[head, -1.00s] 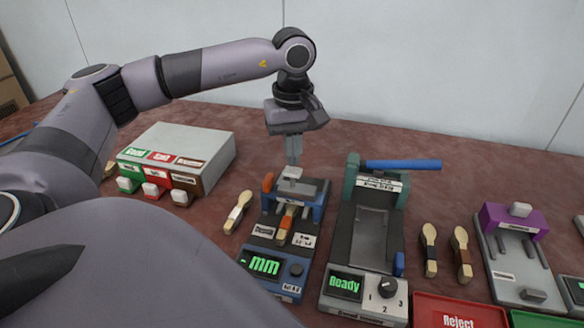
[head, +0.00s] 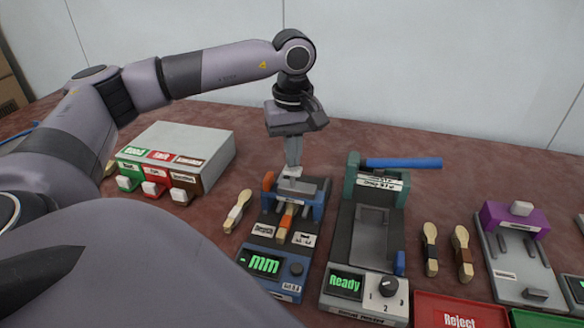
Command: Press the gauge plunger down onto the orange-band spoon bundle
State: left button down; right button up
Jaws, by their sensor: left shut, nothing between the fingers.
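The blue gauge (head: 274,258) stands at the centre of the table, its display showing "- mm". Its pale plunger cap (head: 292,172) is at the top rear of the gauge. The orange-band spoon bundle (head: 286,222) lies in the gauge, under the blue bridge, with its front end showing. My left gripper (head: 293,170) is shut and empty, pointing down, with its fingertips at the plunger cap; they appear to touch it. The plunger's lower end is hidden. My right gripper is not in view.
A green press (head: 369,220) with a blue lever and a "Ready" display stands right of the gauge. Wooden spoons (head: 237,211) lie left of the gauge, others right of the press. A grey box (head: 180,150) with buttons stands left. A red Reject tray (head: 455,312) is at front right.

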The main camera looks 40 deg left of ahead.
pick_arm(q)
jog(key=shift+f+b, duration=0.8)
jog(key=shift+f, duration=0.4)
dwell(0.4)
jog(key=shift+r+p, duration=2.8)
jog(key=shift+r, duration=0.8)
jog(key=shift+s+f, duration=0.1)
jog(key=shift+s, duration=0.05)
